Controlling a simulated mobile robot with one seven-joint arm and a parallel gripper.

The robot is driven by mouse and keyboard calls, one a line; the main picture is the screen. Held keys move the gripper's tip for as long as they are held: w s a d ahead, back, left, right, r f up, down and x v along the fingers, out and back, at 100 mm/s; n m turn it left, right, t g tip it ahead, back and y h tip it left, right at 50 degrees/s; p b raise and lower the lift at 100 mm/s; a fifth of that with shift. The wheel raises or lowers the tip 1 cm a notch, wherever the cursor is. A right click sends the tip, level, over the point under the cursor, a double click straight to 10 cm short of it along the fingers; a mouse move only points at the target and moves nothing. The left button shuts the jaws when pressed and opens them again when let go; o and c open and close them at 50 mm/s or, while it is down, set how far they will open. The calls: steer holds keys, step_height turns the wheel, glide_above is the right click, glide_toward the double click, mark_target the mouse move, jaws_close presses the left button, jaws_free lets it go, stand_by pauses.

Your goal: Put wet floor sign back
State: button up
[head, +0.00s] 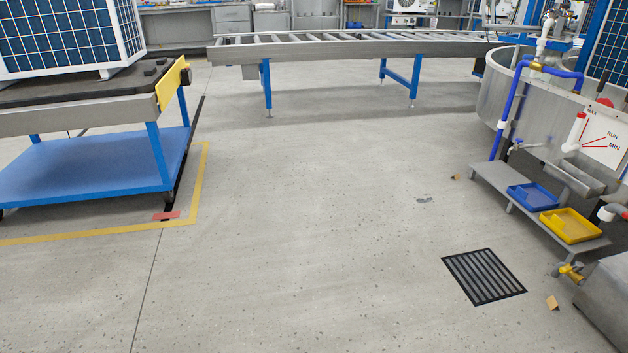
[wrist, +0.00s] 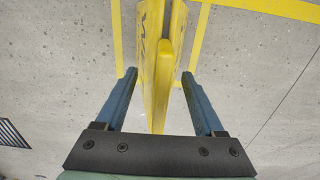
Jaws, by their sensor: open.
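The yellow wet floor sign (wrist: 178,55) shows in the wrist view, upper middle, seen from close above, with dark marks on one panel. My gripper (wrist: 158,75) is open, with one blue finger on each side of the sign. A gap shows on each side, so the fingers do not appear to touch it. Neither the sign nor my gripper shows in the head view.
Yellow floor tape (wrist: 117,40) runs near the sign. In the head view, a blue cart (head: 90,170) stands left, a roller conveyor (head: 330,48) crosses the back, and a tank with a low shelf (head: 500,185) stands right. A floor drain grate (head: 484,276) lies front right.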

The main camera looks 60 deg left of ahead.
step_height(320, 180, up, 12)
steer(key=p, duration=0.6)
steer(key=shift+f, duration=0.1)
steer(key=w+a+r+m+t+y, duration=0.1)
steer(key=w+r+m+t+y, duration=0.6)
steer(key=w+r, duration=1.55)
steer(key=w+d+r+t+h, duration=0.2)
steer(key=w+r+t, duration=0.15)
steer(key=r, duration=0.45)
steer(key=w+d+r+t+h, duration=0.15)
steer(key=r+t, duration=0.25)
steer(key=r, duration=0.4)
steer(key=s+d+r+m+t, duration=0.15)
steer(key=d+r+t, duration=0.3)
steer(key=r, duration=0.65)
steer(key=s+d+r+m+t, duration=0.1)
steer(key=d+r+m+t, duration=0.3)
steer(key=r, duration=0.8)
steer(key=s+d+r+t+h, duration=0.1)
steer(key=s+d+r+t, duration=0.1)
steer(key=s+r, duration=0.3)
steer(key=s+d+r+m+t+h, duration=0.1)
steer(key=s+d+r+t+h, duration=0.1)
steer(key=s+d+r, duration=0.3)
step_height(320, 180, up, 3)
steer(key=shift+s+f, duration=0.15)
steer(key=shift+s, duration=0.05)
